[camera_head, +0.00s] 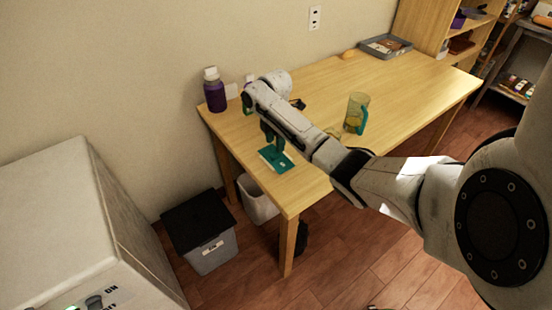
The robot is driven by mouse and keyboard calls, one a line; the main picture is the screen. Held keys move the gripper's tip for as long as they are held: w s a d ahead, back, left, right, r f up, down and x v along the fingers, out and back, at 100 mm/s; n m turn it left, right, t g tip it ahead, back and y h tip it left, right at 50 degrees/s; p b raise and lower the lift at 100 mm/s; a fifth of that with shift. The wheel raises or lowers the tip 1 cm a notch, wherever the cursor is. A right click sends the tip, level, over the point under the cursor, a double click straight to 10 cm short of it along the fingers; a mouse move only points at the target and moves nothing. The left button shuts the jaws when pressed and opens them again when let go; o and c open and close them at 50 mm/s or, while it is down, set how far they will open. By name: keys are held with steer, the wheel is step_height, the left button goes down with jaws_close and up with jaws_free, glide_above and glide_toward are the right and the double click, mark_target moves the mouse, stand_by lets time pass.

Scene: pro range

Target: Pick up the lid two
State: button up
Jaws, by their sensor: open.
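My gripper (273,144) points down over the near left end of the wooden table (330,83). It is open. A flat teal piece with a pale area (276,160) lies on the table right below the fingertips. It looks like the lid, but no label can be read at this size. I cannot tell whether the fingers touch it or hover just above it. My forearm hides part of the table behind and to the right of the gripper.
A purple bottle with a white cap (214,92) stands at the table's left back corner. A clear jug with a teal handle (356,113) stands right of my arm. A grey tray (386,46) lies at the far end. A black-topped bin (202,230) stands on the floor.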

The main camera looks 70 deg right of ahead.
mark_target(276, 154)
step_height(276, 154, down, 5)
steer(key=shift+s+f, duration=0.1)
stand_by(0.3)
jaws_close()
